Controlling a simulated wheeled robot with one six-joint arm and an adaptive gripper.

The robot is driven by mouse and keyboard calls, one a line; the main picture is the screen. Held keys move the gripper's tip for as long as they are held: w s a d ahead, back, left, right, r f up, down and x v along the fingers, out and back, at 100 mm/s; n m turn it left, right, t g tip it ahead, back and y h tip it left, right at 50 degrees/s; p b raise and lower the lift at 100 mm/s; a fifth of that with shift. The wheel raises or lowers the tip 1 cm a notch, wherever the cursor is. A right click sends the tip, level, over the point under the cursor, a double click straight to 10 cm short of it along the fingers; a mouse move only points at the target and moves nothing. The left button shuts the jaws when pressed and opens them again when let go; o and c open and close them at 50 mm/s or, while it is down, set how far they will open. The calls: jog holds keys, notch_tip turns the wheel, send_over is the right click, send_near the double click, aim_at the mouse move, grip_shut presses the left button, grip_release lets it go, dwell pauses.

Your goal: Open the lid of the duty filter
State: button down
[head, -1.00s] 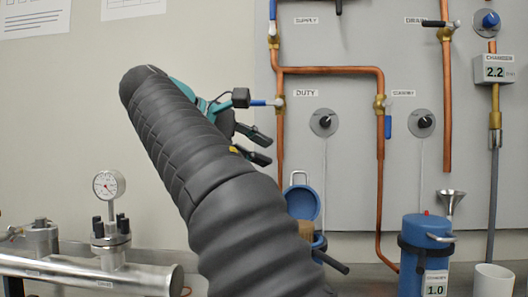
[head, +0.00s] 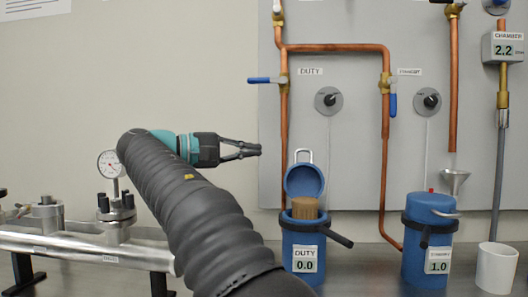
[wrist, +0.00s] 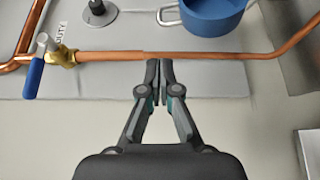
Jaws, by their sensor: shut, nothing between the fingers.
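The duty filter (head: 302,248) is a blue canister marked DUTY with a 0.0 display, right of my arm in the head view. Its blue lid (head: 304,180) is open, tipped up and back with its metal handle on top. A tan cartridge (head: 304,208) shows in the open mouth. In the wrist view the lid (wrist: 212,16) is at the top, right of the fingertips. My gripper (head: 259,150) is shut and empty, above and left of the filter, apart from the lid. Its closed fingertips show in the wrist view (wrist: 160,66), in front of a copper pipe.
A copper pipe (head: 284,130) with a blue-handled valve runs close to my fingertips. The standby filter (head: 427,270) stands shut at right, near a funnel (head: 455,181) and a white cup (head: 497,268). A metal manifold with a gauge (head: 110,164) is at left.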

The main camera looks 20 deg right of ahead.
jog(key=d, duration=0.6)
jog(key=w+d, duration=0.1)
jog(key=d, duration=0.1)
jog(key=shift+w+d+f+b, duration=0.1)
jog(key=shift+d+f+b, duration=0.1)
jog(key=shift+d+b, duration=0.15)
jog(key=shift+s+a+r+m+h+b, duration=0.1)
jog(key=shift+s+a+m+h+b, duration=0.1)
jog(key=shift+s+m+b, duration=0.25)
jog(key=shift+s+a+r+m+h+b, duration=0.1)
jog(key=shift+s+m+h+b, duration=0.25)
jog(key=shift+b, duration=0.3)
jog(key=shift+s+a+r+m, duration=0.2)
jog(key=shift+s+r+m, duration=0.2)
jog(key=shift+s, duration=0.15)
jog(key=shift+a, duration=0.1)
jog(key=s+a+p, duration=0.1)
jog(key=a+p, duration=0.1)
jog(key=a, duration=0.7)
jog(key=shift+s+a+f, duration=0.15)
jog(key=shift+a+f, duration=0.2)
jog(key=shift+f, duration=0.05)
